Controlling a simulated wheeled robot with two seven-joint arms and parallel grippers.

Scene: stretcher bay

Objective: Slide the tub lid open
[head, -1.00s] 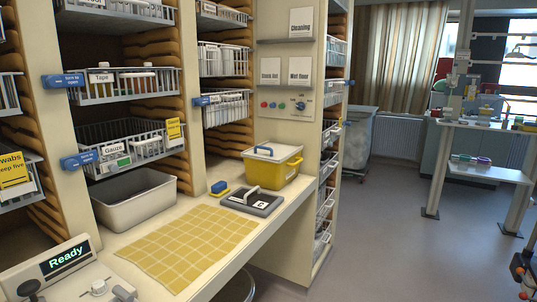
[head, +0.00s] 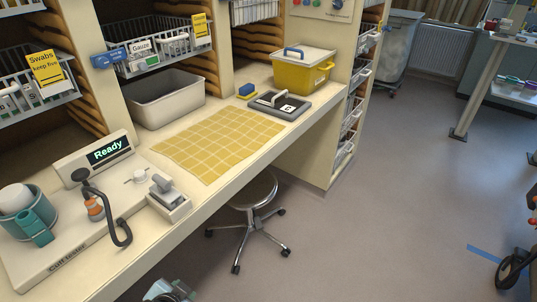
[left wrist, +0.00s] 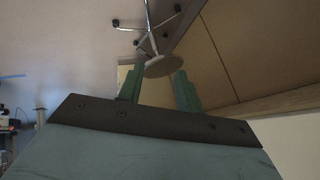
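The yellow tub (head: 301,75) stands at the far right end of the counter. Its white lid (head: 318,55) with a blue handle (head: 293,51) lies on top, and the tub looks covered. My left gripper (left wrist: 157,84) shows in the left wrist view with its two green fingers apart and nothing between them. It is away from the tub, with the stool beyond its fingers. A grey-teal part of my arm peeks in at the bottom edge of the head view. My right gripper is not in view.
A yellow gridded mat (head: 218,142) lies on the counter (head: 258,151). A dark grey tray (head: 280,106) and a blue block (head: 247,89) are before the tub. A cuff tester (head: 60,255) is at left, an open grey bin (head: 168,98) behind. A stool (head: 254,190) stands below.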

